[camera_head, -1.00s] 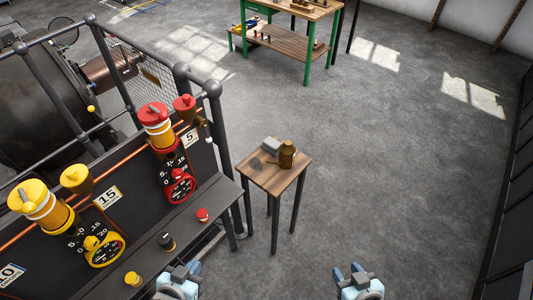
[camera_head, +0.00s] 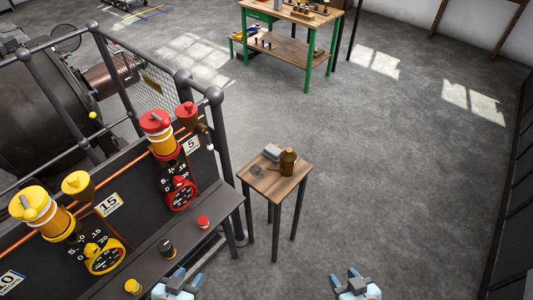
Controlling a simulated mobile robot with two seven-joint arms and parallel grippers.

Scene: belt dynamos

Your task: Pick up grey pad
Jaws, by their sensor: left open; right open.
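The grey pad (camera_head: 272,152) looks like a small light-grey block near the back edge of a small wooden table (camera_head: 275,188). A brown bottle (camera_head: 288,161) stands just to its right, and a small dark item (camera_head: 257,170) lies to its front left. My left gripper (camera_head: 178,281) is open at the bottom of the view, left of and nearer than the small table. My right gripper (camera_head: 350,280) is open at the bottom, right of the small table. Both are well apart from the pad.
A dark control panel with a shelf (camera_head: 190,242) fills the left, close to the small table. The shelf carries a red knob (camera_head: 203,222), a black one (camera_head: 167,247) and a yellow one (camera_head: 132,287). A green-legged workbench (camera_head: 280,45) stands far back. Floor on the right is clear.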

